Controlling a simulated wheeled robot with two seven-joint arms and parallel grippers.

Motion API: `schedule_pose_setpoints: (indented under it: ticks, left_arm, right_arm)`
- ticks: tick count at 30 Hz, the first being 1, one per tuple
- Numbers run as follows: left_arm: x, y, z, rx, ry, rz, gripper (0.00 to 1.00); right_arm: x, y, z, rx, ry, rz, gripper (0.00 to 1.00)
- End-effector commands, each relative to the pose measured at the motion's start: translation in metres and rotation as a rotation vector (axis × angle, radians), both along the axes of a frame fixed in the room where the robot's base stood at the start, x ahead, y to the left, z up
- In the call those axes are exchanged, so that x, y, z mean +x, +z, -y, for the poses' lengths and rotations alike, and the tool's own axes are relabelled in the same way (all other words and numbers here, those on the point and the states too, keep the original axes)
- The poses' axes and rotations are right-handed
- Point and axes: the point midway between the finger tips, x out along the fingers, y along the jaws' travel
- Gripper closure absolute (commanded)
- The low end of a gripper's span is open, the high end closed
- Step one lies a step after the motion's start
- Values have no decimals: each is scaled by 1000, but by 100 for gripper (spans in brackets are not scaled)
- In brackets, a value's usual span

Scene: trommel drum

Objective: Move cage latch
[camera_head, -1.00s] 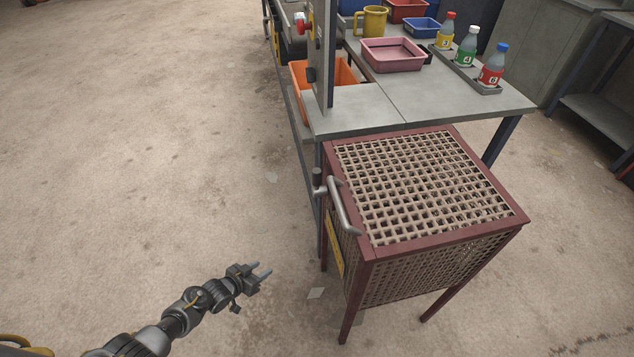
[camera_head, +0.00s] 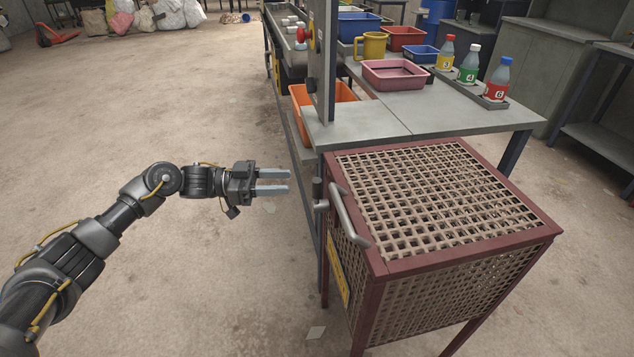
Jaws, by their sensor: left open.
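The cage (camera_head: 470,250) is a dark red frame with tan mesh on its top and sides, standing at the right of the head view. On its left side are a bent grey metal handle (camera_head: 348,214) and a small dark and grey latch (camera_head: 319,195) near the upper left corner post. My left gripper (camera_head: 288,182) is open and empty, its two grey fingers pointing right. In the picture it is just left of the latch, with a small gap between. My right gripper is not in view.
A grey table (camera_head: 440,110) behind the cage holds a pink tray (camera_head: 394,84), a yellow mug (camera_head: 372,45) and several bottles in a holder. An upright grey post (camera_head: 322,65) rises at its left edge. An orange bin (camera_head: 300,96) is beside it.

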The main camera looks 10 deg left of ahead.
Motion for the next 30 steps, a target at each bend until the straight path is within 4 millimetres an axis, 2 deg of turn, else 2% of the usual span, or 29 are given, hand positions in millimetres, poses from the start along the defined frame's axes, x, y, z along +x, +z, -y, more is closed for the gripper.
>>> schedule_pose_setpoints:
  ticks: [9, 15, 27, 30]
  left_arm:
    - [7, 0, 60, -1, -1, 0, 59]
    - [10, 0, 83, -2, 1, 0, 59]
    - [11, 0, 91, 0, 3, 1, 59]
    - [11, 0, 91, -1, 3, 1, 70]
  right_arm:
    - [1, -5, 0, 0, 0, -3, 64]
    - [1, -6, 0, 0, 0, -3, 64]
    - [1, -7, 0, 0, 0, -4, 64]
    - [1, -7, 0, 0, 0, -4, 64]
